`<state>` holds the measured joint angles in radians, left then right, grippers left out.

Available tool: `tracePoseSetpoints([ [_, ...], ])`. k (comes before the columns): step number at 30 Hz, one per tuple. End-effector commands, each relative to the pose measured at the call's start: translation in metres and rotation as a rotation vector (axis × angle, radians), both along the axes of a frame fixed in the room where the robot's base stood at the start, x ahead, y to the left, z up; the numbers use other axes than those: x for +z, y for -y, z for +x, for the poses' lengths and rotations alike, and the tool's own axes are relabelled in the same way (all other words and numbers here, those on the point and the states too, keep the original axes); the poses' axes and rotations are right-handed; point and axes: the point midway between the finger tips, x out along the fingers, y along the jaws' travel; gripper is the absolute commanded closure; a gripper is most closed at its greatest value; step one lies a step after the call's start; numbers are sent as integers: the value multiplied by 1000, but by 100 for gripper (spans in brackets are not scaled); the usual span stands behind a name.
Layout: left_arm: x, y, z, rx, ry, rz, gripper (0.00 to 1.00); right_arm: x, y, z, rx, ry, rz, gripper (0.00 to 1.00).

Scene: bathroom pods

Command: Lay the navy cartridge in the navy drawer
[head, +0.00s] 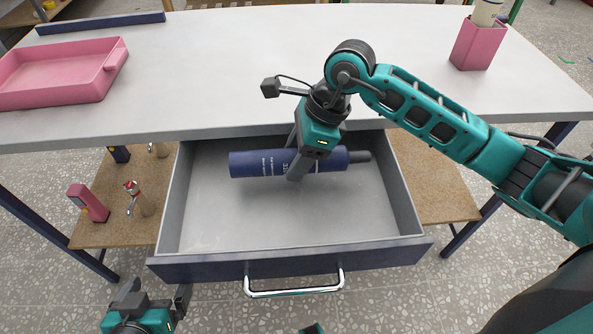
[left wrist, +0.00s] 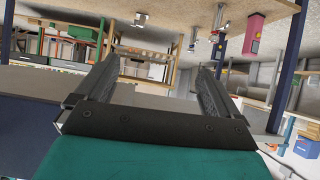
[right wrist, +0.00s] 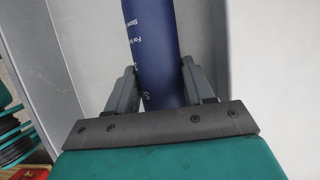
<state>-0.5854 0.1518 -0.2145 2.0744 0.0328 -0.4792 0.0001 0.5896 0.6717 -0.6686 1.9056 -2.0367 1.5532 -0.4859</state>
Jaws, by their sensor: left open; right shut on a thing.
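The navy cartridge (head: 259,163) lies level, left to right, within the open navy drawer (head: 300,262), towards its back. It is a dark blue cylinder with white lettering and a grey tip at its right end. My right gripper (head: 298,166) reaches down over the drawer and is shut on the cartridge around its middle. The right wrist view shows the cartridge (right wrist: 155,50) between both fingers. I cannot tell whether the cartridge touches the drawer floor. My left gripper (head: 160,300) is low, in front of the drawer's left corner; in the left wrist view (left wrist: 155,90) it is open and empty.
The drawer hangs under a white table (head: 230,65). A pink tray (head: 60,75) sits on the table's left, and a pink cup (head: 478,45) with a bottle on its right. A lower wooden shelf (head: 120,220) holds a pink item and small bottles. The drawer's front has a chrome handle (head: 293,291).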

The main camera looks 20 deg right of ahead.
Motion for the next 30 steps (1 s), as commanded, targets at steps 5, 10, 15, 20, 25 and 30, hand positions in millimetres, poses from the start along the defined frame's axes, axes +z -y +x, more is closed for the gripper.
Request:
tracePoseSetpoints([
  [5, -4, 0, 0, 0, -1, -1, 4, -18, 0, 0, -1, -2, 2, 94],
  [10, -10, 0, -2, 0, -6, -1, 4, -41, 0, 0, -1, -1, 2, 94],
  [15, -11, 0, -4, 0, -13, 0, 4, -42, 0, 0, 0, 3, 1, 94],
  [20, -14, 0, -5, 0, -13, 0, 4, -45, 0, 0, 0, 2, 0, 94],
  [25, -15, 0, -5, 0, -14, 0, 4, -46, 0, 0, 0, 0, -1, 36],
  [30, -15, 0, -5, 0, -14, 0, 4, -45, 0, 0, -1, -1, -1, 22],
])
